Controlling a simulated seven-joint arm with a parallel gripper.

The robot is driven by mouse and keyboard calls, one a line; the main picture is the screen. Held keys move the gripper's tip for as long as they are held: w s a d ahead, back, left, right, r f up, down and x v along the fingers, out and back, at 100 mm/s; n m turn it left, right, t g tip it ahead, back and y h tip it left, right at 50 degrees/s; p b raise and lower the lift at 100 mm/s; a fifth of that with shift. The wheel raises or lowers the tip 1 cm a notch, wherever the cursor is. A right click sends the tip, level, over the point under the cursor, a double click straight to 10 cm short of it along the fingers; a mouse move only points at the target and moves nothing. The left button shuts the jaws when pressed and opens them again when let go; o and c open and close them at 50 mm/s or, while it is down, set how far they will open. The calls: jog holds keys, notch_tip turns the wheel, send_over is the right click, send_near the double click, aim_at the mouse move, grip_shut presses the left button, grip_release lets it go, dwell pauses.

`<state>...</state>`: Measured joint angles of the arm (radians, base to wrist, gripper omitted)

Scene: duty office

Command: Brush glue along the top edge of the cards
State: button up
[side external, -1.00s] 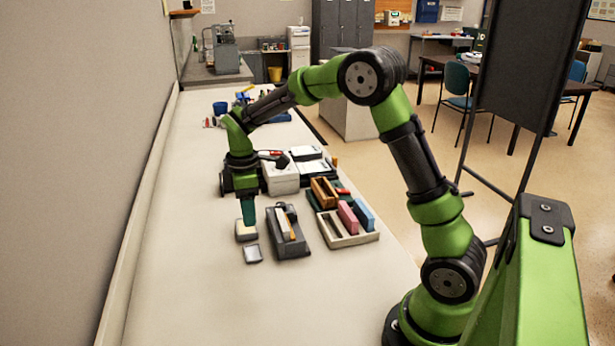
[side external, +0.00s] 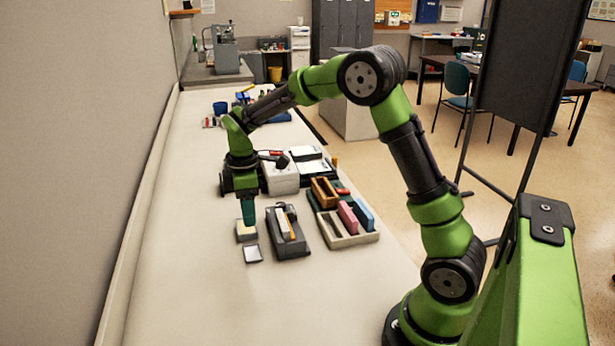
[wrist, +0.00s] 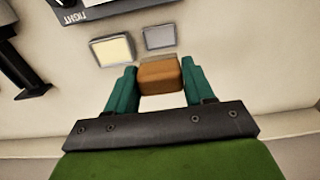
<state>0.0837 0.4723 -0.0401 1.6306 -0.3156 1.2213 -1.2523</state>
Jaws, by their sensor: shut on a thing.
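My gripper (side external: 248,212) points down with teal fingers. In the wrist view my gripper (wrist: 160,88) is shut on an orange-brown block (wrist: 158,76), which looks like the brush handle. A paler strip shows at the block's far edge; its bristles are not clear. A cream-topped pad (side external: 246,237) lies just under the fingers; it also shows in the wrist view (wrist: 113,50). I cannot tell whether the brush touches it. A dark grey clamp-like holder (side external: 290,248) stands to the right, with a pale upright piece, possibly the cards, and an orange piece.
A small grey square (side external: 253,254) lies in front of the pad. A beige tray (side external: 350,240) with pink and blue blocks stands right of the holder. A white box (side external: 281,180) stands behind. The bench's front and left are clear.

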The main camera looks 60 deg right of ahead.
jog(key=shift+d, duration=0.1)
jog(key=w+d+f, duration=0.2)
jog(key=w+d, duration=0.4)
jog(key=w, duration=0.1)
jog(key=shift+s+f, duration=0.1)
jog(key=shift+f, duration=2.6)
jog(key=shift+f, duration=0.6)
jog(key=shift+r, duration=0.1)
notch_tip(320, 180, up, 7)
dwell(0.8)
dwell(0.4)
